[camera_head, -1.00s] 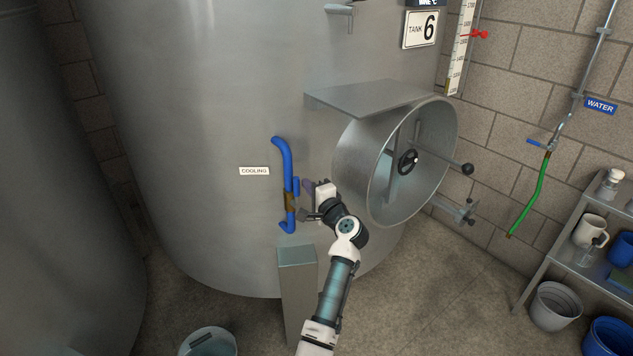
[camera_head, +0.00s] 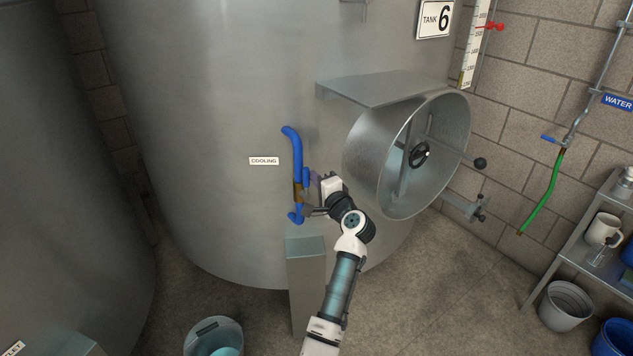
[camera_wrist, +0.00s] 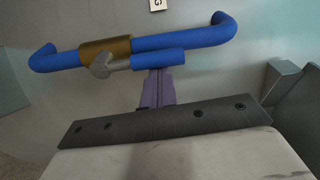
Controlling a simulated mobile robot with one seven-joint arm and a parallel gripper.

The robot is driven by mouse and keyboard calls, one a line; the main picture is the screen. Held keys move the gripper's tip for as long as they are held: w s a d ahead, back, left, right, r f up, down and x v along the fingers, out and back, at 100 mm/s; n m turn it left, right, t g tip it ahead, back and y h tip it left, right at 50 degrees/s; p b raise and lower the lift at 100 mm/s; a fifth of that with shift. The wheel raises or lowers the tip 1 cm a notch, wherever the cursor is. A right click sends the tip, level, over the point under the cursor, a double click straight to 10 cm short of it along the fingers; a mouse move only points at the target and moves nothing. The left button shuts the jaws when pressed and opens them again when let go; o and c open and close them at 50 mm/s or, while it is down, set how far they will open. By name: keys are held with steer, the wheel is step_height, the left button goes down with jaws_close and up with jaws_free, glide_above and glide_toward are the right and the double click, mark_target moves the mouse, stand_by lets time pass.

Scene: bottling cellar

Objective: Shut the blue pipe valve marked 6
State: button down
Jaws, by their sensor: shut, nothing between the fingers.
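The blue pipe (camera_head: 293,145) stands upright on the steel tank's wall, right of the COOLING label (camera_head: 264,161). Its brass valve body (camera_head: 298,193) has a blue lever (camera_head: 306,177) lying parallel to the pipe. In the wrist view the pipe (camera_wrist: 185,37) runs sideways, with the brass body (camera_wrist: 105,49), a grey pivot (camera_wrist: 110,65) and the blue lever (camera_wrist: 157,60). My gripper (camera_head: 315,180) is shut and empty, just right of the lever. Its purple fingers (camera_wrist: 158,88) point at the lever's side, very close; whether they touch I cannot tell.
The round manway (camera_head: 408,155) juts out right of my gripper, under a metal shelf (camera_head: 385,88). A grey post (camera_head: 306,270) stands below the pipe. A bucket (camera_head: 214,338) is on the floor. The TANK 6 sign (camera_head: 435,19) is above right.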

steer(key=shift+s+a+f+n+b, duration=0.1)
steer(key=shift+a+n+b, duration=0.1)
steer(key=shift+n+b, duration=0.35)
steer(key=n+b, duration=0.1)
steer(key=b, duration=0.1)
steer(key=s+a+n+b, duration=0.1)
steer(key=b, duration=0.1)
steer(key=a+n+b, duration=0.1)
steer(key=n+b, duration=0.1)
steer(key=shift+s+f+y+b, duration=0.25)
steer(key=shift+f+y+b, duration=0.05)
steer(key=s+a+f+n+y+b, duration=0.2)
steer(key=s+a+f+n+b, duration=0.1)
steer(key=n+b, duration=0.9)
steer(key=a+f+b, duration=0.1)
steer(key=b, duration=0.3)
steer(key=shift+a+n, duration=0.25)
steer(key=shift+n, duration=0.1)
steer(key=shift+f, duration=0.1)
